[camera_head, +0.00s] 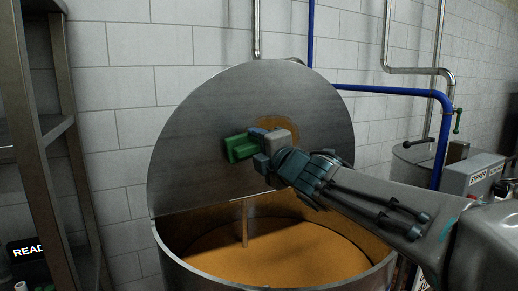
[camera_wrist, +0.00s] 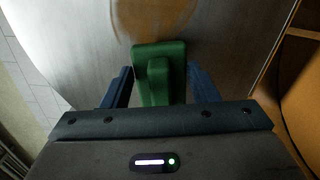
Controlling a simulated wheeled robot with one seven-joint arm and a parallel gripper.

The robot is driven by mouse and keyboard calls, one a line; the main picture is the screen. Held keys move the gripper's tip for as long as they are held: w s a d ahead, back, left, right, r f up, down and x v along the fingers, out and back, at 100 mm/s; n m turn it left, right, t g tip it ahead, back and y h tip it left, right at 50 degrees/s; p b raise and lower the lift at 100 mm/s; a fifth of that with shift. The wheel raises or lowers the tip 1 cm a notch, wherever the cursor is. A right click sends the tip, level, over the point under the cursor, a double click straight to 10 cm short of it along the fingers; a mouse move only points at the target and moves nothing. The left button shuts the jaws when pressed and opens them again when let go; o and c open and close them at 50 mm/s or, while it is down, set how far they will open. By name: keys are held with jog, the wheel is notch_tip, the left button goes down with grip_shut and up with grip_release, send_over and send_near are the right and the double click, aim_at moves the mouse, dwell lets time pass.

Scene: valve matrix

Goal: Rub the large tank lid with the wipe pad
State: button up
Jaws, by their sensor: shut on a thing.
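The large tank lid (camera_head: 190,155) is a round grey metal disc standing raised and open above the tank (camera_head: 165,250); it also fills much of the wrist view (camera_wrist: 70,45). A brown-orange stain (camera_head: 289,124) shows on the lid's inner face, and in the wrist view the stain (camera_wrist: 150,18) lies just beyond the pad. The green wipe pad (camera_head: 238,148) is at the lid's face, left of the stain in the head view. My gripper (camera_wrist: 153,85) is shut on the pad's raised handle, blue fingers on either side. I cannot tell whether the pad touches the lid.
The tank below holds orange-brown liquid (camera_head: 260,258) with a stirring rod (camera_head: 244,222) in it. A metal rack (camera_head: 45,130) stands at the left. Blue pipes (camera_head: 400,90) and a grey control box (camera_head: 472,176) are at the right. A white block wall is behind.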

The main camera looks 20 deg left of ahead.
jog(key=shift+w+a, duration=0.45)
jog(key=shift+a, duration=0.1)
jog(key=shift+w+d, duration=0.1)
jog(key=w+d+p, duration=0.3)
jog(key=w+d, duration=0.1)
jog(key=w, duration=0.1)
jog(key=shift+p, duration=0.3)
dwell(0.5)
